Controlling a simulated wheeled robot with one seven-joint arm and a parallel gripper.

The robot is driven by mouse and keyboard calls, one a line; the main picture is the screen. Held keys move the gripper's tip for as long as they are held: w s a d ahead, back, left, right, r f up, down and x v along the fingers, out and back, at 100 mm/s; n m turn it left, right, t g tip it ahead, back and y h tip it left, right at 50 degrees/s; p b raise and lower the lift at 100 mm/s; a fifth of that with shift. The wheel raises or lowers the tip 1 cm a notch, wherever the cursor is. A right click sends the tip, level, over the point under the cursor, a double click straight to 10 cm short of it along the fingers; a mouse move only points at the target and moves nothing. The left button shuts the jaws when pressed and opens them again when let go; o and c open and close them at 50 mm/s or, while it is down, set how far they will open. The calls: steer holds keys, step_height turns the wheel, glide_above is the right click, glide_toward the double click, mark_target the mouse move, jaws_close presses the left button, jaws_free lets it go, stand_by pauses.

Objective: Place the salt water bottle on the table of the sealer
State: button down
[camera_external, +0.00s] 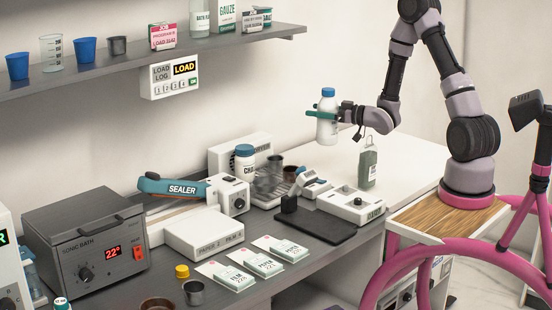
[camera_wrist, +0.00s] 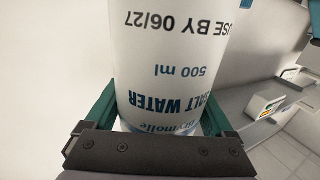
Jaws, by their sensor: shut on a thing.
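The salt water bottle (camera_external: 327,128) is white with a blue cap. It is upright in the external view, held in the air above the right part of the table. My gripper (camera_external: 323,114) is shut on it with teal fingers around its upper body. In the wrist view the salt water bottle (camera_wrist: 172,60) fills the middle, its printed label upside down, between the teal fingers of my gripper (camera_wrist: 157,120). The sealer (camera_external: 178,188), teal and marked SEALER, lies on the grey table (camera_external: 290,240) to the lower left of the bottle.
A sonic bath (camera_external: 85,240) stands at left. A shelf (camera_external: 130,68) holds cups above.

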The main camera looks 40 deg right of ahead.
steer(key=w+a+n+g+y, duration=0.1)
steer(key=w+a+y, duration=0.15)
steer(key=a, duration=0.65)
steer(key=w+a+n+g+y, duration=0.1)
steer(key=w+a, duration=0.2)
steer(key=a, duration=0.5)
steer(key=s+a+r+n+g+y, duration=0.1)
steer(key=s+a, duration=0.2)
steer(key=a, duration=1)
steer(key=s+a+n+g+y, duration=0.15)
steer(key=s+a, duration=0.25)
steer(key=a, duration=1)
steer(key=s+a+r+n+g+y, duration=0.1)
steer(key=s+a+n, duration=0.15)
steer(key=a, duration=1.05)
step_height(320, 180, down, 10)
steer(key=s+m, duration=0.1)
steer(key=shift+a, duration=0.25)
steer(key=shift+f, duration=0.2)
